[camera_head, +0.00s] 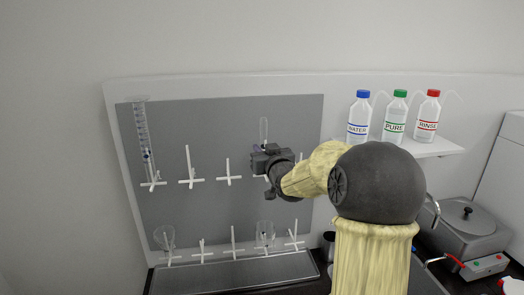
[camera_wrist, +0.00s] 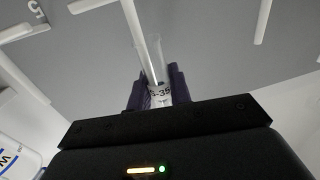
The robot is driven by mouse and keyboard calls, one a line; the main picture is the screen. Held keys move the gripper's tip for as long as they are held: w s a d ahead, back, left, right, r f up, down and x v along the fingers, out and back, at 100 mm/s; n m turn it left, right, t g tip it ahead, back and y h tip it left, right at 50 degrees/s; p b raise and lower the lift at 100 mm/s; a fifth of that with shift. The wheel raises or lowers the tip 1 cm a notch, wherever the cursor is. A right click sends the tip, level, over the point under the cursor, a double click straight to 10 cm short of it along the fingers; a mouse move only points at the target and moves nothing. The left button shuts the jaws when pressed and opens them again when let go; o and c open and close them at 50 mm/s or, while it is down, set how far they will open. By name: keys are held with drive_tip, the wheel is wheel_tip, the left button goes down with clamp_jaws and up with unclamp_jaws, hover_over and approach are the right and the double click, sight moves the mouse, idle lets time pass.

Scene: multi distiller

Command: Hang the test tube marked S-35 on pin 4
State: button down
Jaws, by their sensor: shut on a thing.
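My gripper (camera_head: 260,160) is in front of the grey pegboard (camera_head: 215,125), at the right part of its upper pin row. It is shut on a clear test tube (camera_head: 263,129), which stands upright above the jaws. A white pin (camera_wrist: 132,22) runs down alongside or into the tube; I cannot tell which. In the head view my gripper partly hides a pin there. I cannot read pin numbers in the head view.
A graduated cylinder (camera_head: 145,140) hangs at the upper left. Two glass vessels, left (camera_head: 165,237) and right (camera_head: 265,233), hang on the lower row. Free pins (camera_head: 190,180) stand left of my gripper. The WATER (camera_head: 359,117), PURE and RINSE bottles stand on a shelf (camera_head: 435,149) at right.

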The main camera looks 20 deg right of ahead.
wheel_tip(320, 180, down, 3)
drive_tip(key=shift+r+b, duration=0.15)
drive_tip(key=shift+b, duration=1)
drive_tip(key=c, duration=1.2)
unclamp_jaws()
drive_tip(key=shift+w, duration=0.1)
drive_tip(key=shift+s+d, duration=0.1)
drive_tip(key=shift+s, duration=0.15)
drive_tip(key=s+b, duration=0.1)
drive_tip(key=s, duration=0.4)
drive_tip(key=s+b, duration=0.1)
drive_tip(key=s, duration=0.5)
drive_tip(key=s+a+b, duration=0.1)
drive_tip(key=s, duration=0.5)
drive_tip(key=shift+s, duration=0.1)
